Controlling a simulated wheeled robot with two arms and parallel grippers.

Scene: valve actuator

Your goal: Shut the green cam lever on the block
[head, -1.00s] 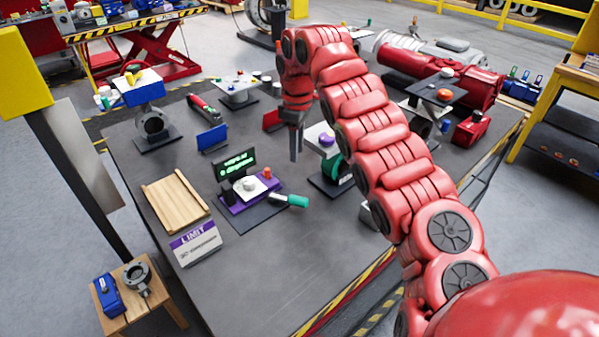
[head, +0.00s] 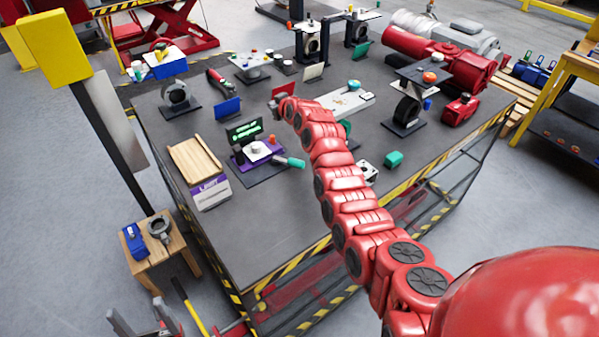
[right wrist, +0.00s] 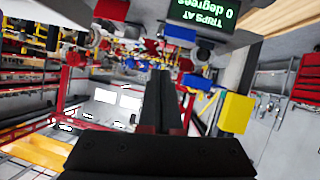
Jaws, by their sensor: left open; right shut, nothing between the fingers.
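A green-handled lever (head: 289,162) sticks out to the right from the purple-based block (head: 250,160), which carries a white dial and a small display. A separate pale block (head: 367,172) with dark holes stands near the table's front edge, with a green piece (head: 393,158) close by; I cannot tell whether they are joined, or which is the cam lever. My right arm crosses the table; its gripper's fingers are not clear in the head view. In the right wrist view my right gripper (right wrist: 165,105) is shut and empty. My left gripper (head: 142,322) is open at the bottom left, off the table.
A wooden tray (head: 195,158) and a purple-and-white sign (head: 211,194) lie left of the purple block. A valve on a stand (head: 408,108) and a red motor (head: 461,109) are at right. A post with a yellow top (head: 52,35) stands left. The table's front is bare.

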